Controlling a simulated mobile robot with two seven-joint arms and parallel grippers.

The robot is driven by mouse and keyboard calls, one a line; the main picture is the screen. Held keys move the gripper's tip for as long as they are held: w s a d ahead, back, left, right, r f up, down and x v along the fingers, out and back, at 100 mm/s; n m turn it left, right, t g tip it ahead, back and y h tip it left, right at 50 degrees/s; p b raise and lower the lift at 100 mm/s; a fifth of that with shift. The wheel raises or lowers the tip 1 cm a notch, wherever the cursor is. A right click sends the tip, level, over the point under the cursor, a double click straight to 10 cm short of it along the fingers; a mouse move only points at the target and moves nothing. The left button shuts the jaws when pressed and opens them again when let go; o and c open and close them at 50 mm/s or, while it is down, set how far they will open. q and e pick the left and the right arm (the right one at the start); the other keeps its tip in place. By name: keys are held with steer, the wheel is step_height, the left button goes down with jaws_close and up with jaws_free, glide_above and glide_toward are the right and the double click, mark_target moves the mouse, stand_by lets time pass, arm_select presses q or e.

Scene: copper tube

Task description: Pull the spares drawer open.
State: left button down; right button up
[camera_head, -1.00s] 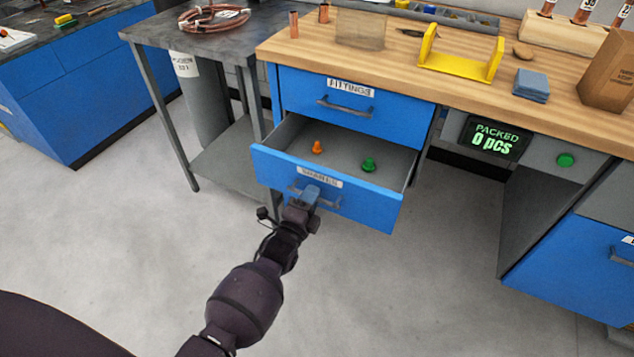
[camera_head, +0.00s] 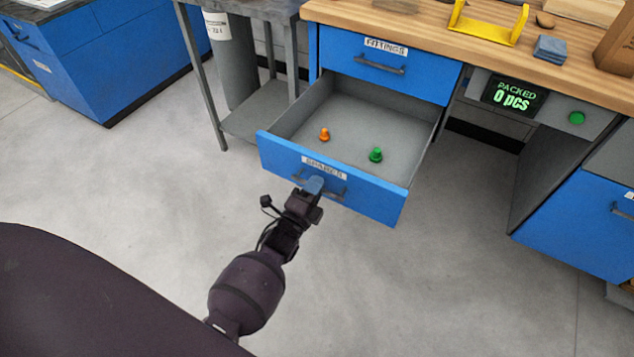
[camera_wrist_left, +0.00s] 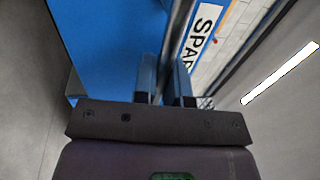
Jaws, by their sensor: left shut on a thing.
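The spares drawer (camera_head: 375,200) is the blue lower drawer of the bench and stands well open. An orange piece (camera_head: 324,134) and a green piece (camera_head: 376,154) stand on its grey floor. My left gripper (camera_head: 314,185) is shut on the drawer's dark bar handle (camera_head: 333,191), below the label. In the left wrist view, the two fingers (camera_wrist_left: 166,85) close around the handle bar (camera_wrist_left: 180,30), with the "SPAR" label (camera_wrist_left: 204,32) beside it. My right gripper is not in view.
The fittings drawer (camera_head: 385,66) above is closed. A wooden bench top (camera_head: 410,25) carries a yellow holder (camera_head: 489,25) and blue cloths (camera_head: 550,47). A grey side table (camera_head: 255,10) stands at left. The floor in front (camera_head: 450,290) is clear.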

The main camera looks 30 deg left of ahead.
arm_select(q)
steer(key=shift+s, duration=0.1)
steer(key=c, duration=1.2)
jaws_free()
